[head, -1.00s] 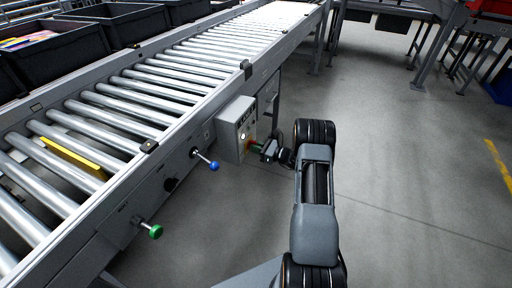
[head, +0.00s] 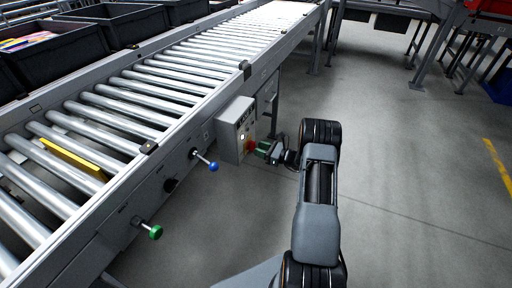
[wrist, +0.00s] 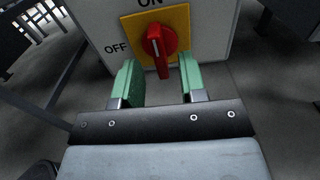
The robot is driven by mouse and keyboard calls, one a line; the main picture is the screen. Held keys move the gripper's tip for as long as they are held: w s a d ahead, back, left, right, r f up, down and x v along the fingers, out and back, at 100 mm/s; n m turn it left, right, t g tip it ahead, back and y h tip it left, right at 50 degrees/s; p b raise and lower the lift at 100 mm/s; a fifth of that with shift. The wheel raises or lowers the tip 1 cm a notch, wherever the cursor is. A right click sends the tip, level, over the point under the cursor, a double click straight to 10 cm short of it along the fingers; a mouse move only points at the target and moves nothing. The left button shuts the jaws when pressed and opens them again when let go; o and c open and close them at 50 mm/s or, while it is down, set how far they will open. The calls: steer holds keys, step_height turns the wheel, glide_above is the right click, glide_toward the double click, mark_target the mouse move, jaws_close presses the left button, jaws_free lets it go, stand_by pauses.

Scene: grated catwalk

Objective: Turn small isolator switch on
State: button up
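The small isolator switch is a red rotary knob (wrist: 160,48) on a yellow plate (wrist: 183,22), with ON printed above and OFF at the left. Its grip bar stands nearly upright, the upper end towards ON and leaning slightly left. In the head view the red knob (head: 250,146) shows low on the grey box's front. My gripper (head: 264,149) is just in front of it. In the wrist view its two green fingers are apart, one on each side of the knob's lower end, with visible gaps and nothing held.
The grey control box (head: 229,136) is fixed to the side of the roller conveyor (head: 165,95). A blue-knobbed lever (head: 214,166) and a green-knobbed lever (head: 155,231) stick out nearer me. Open floor (head: 420,170) lies to the right.

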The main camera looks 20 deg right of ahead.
steer(key=p+v, duration=0.1)
steer(key=v, duration=1)
steer(key=s+a+r+n+g+h+p, duration=0.1)
steer(key=s+a+r+n+g+p, duration=0.1)
steer(key=a+r+n+g+p, duration=0.5)
steer(key=s+a+r+n+g+p, duration=0.15)
steer(key=a+r, duration=0.35)
steer(key=r, duration=0.6)
steer(key=s+a+r+n+g+h+p, duration=0.1)
steer(key=s+a+r+n+g+p, duration=0.2)
steer(key=a+r+n+p, duration=0.4)
steer(key=s+a+r+n+t+h+p, duration=0.1)
steer(key=s+r+n+h+p, duration=0.4)
steer(key=r, duration=0.5)
steer(key=s+a+r+n+t+h+p, duration=0.1)
steer(key=s+r+n+h+p, duration=0.4)
steer(key=r, duration=0.6)
steer(key=s+n, duration=0.2)
steer(key=s, duration=0.1)
steer(key=shift+s+a, duration=0.25)
steer(key=shift+a, duration=0.05)
steer(key=shift+r, duration=0.15)
